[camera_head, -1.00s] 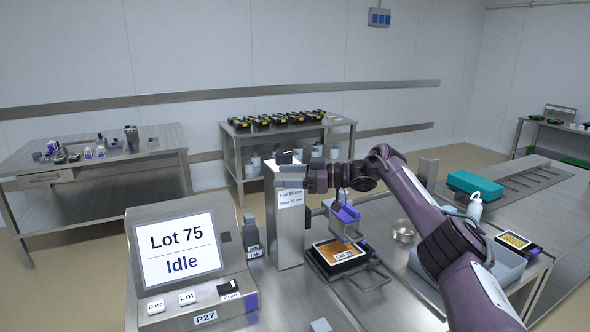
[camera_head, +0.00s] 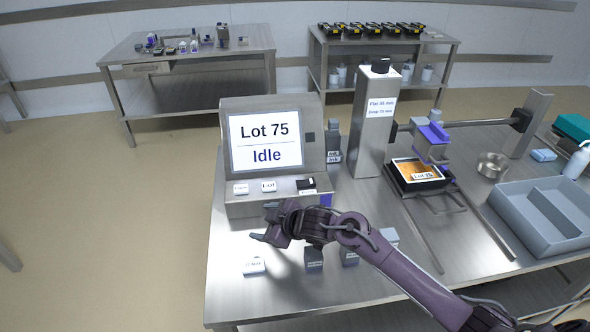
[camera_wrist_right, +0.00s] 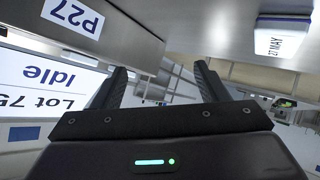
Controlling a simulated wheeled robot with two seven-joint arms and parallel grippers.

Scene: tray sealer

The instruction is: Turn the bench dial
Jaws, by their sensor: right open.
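A black knob (camera_head: 380,65), which looks like the bench dial, sits on top of the steel post (camera_head: 372,130). The post carries a white label (camera_head: 381,107) reading a flat and a deep size in mm. The knob's exact setting is too small to read. My right gripper (camera_head: 261,222) is open and empty over the front of the bench, just in front of the display console (camera_head: 268,140) and well left of and below the knob. Its two fingers (camera_wrist_right: 162,82) show apart in the right wrist view, with nothing between them. My left gripper is not in view.
The console screen reads Lot 75, Idle. A white date block (camera_head: 254,266) and small dark blocks (camera_head: 314,259) stand near the front edge. A black tray (camera_head: 418,176) with orange contents sits right of the post, before a blue-grey bin (camera_head: 545,212).

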